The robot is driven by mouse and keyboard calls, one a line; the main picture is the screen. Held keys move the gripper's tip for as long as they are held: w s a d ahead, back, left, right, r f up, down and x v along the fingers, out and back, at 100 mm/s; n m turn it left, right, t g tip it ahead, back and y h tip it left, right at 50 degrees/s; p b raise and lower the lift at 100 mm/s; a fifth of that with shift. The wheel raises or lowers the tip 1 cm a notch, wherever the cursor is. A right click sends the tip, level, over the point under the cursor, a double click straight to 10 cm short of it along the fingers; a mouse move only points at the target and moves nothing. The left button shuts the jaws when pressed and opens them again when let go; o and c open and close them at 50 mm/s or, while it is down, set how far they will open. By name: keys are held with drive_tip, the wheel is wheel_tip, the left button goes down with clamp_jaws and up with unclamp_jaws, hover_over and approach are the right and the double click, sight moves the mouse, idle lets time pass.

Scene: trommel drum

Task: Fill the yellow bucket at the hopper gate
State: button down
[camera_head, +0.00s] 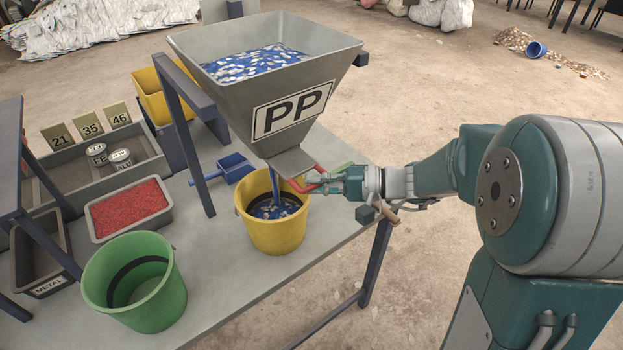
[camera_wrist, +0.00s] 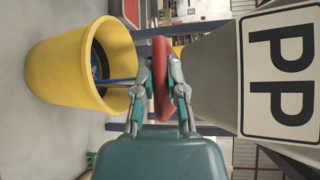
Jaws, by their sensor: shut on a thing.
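The grey hopper (camera_head: 225,97), labelled PP, holds blue and white flakes (camera_head: 255,65). The yellow bucket (camera_head: 280,236) stands upright on the table under its spout (camera_head: 290,162); it also shows sideways in the wrist view (camera_wrist: 62,62). A thin blue stream (camera_head: 275,185) runs from the spout into the bucket, where blue and white flakes lie inside. My gripper (camera_head: 322,182) is shut on the red gate handle (camera_head: 297,186) beside the spout. In the wrist view, my fingers (camera_wrist: 162,88) close around the red handle (camera_wrist: 160,60). The bucket's bottom is hidden.
A green bucket (camera_head: 150,312) and a tray of red pellets (camera_head: 93,222) stand left. A blue scoop (camera_head: 236,168) lies behind the yellow bucket. The hopper's frame leg (camera_head: 185,140) stands close by. A tipped blue bucket (camera_head: 536,49) lies on the far floor.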

drive_tip(key=shift+s+d+f, duration=0.1)
drive_tip(key=shift+s+d, duration=0.25)
drive_tip(key=shift+s, duration=0.2)
drive_tip(key=c, duration=0.7)
unclamp_jaws()
drive_tip(key=shift+w+a, duration=0.1)
drive_tip(key=v, duration=1.2)
